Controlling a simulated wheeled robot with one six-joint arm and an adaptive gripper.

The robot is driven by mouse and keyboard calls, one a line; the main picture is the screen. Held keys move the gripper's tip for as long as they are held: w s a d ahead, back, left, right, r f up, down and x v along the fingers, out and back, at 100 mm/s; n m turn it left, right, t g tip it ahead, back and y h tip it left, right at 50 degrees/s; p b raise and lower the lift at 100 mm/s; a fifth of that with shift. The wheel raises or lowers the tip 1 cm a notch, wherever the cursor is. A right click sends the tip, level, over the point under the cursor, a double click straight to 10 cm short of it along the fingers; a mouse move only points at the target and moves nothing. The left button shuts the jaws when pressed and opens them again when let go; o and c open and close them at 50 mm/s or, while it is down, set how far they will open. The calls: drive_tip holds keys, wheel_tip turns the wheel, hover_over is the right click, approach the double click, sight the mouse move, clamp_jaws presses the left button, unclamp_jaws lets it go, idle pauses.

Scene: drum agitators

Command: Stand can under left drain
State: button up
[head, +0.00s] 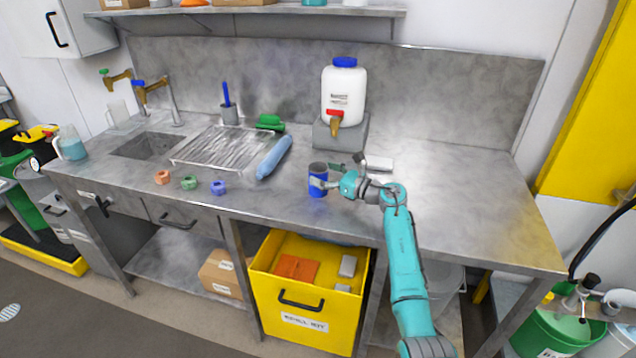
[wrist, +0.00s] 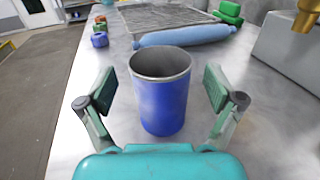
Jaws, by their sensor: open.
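A blue open-topped can (head: 318,186) stands upright on the steel bench, left of my gripper (head: 332,184). In the wrist view the can (wrist: 160,105) stands between the two open fingers of my gripper (wrist: 160,92), with a gap on each side; its grey inside looks empty. No drain is marked as the left drain, and I cannot tell which one is meant. A white jug (head: 343,92) with a blue lid, a red tap and a brass spout (head: 336,127) stands on a grey block behind the can.
A blue roll (head: 274,158), a ribbed draining board (head: 212,146) and small coloured rings (head: 189,183) lie left of the can. A sink (head: 148,146) with taps (head: 152,90) is farther left. A green drum (head: 555,337) stands at lower right. The bench's right end is clear.

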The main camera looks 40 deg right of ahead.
drive_tip(key=shift+x, duration=1.1)
drive_tip(key=c, duration=1.3)
